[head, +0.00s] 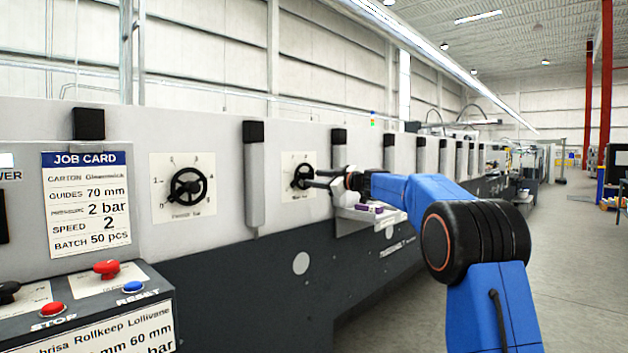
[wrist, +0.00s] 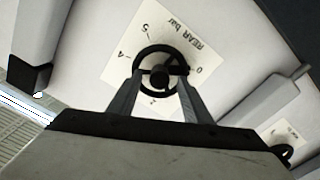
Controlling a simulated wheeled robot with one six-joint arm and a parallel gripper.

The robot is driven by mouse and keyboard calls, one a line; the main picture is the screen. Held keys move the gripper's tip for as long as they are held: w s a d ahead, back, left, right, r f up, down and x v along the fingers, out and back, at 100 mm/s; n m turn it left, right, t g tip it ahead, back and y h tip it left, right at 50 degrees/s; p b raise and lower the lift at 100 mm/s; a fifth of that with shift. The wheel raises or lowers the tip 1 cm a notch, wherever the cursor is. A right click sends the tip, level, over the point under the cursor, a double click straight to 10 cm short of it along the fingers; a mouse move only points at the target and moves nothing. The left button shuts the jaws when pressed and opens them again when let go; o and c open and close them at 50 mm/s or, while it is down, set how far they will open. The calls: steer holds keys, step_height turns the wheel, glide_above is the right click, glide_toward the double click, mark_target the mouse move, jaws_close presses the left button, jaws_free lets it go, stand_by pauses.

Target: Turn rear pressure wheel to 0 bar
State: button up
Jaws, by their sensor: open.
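The rear pressure wheel (wrist: 160,51) is a black spoked handwheel on a white dial plate (wrist: 203,22) marked "REAR bar", shown tilted in the wrist view. The numbers 0, 2, 4 and 5 can be read around it. A dark spoke or pointer reaches from the hub toward the 0 side; I cannot tell its exact setting. In the head view the wheel (head: 301,176) is on the grey machine wall. My gripper (head: 314,178) is open at the wheel. In the wrist view its two fingers (wrist: 160,80) reach either side of the lower rim; contact is unclear.
A larger black wheel (head: 187,187) sits on another dial plate to the left. Grey upright handles (head: 254,172) stick out between the dials. A control box (head: 90,310) with red and blue buttons stands at lower left. The aisle floor (head: 575,260) at right is clear.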

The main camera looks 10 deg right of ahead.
steer(key=v, duration=1.5)
steer(key=shift+s, duration=0.3)
steer(key=shift+d, duration=0.15)
steer(key=s+a+f+m+g+h, duration=0.15)
steer(key=s+a+f, duration=0.3)
steer(key=s, duration=0.55)
steer(key=s+a+f+m+g+h, duration=0.1)
steer(key=s+a+f+m+g, duration=0.15)
steer(key=s+f, duration=0.5)
steer(key=s+a+f+m+g+h, duration=0.1)
steer(key=s+a+f+g, duration=0.25)
steer(key=s, duration=0.75)
steer(key=s+d+f+m+g+h, duration=0.1)
steer(key=s+d+f+m+h, duration=0.2)
steer(key=s+f, duration=0.8)
steer(key=s+d+f+m+g+h, duration=0.1)
steer(key=s+d+f+m+h, duration=0.3)
steer(key=s+f, duration=0.8)
steer(key=s, duration=0.7)
steer(key=shift+s+m, duration=0.2)
steer(key=shift+m, duration=0.2)
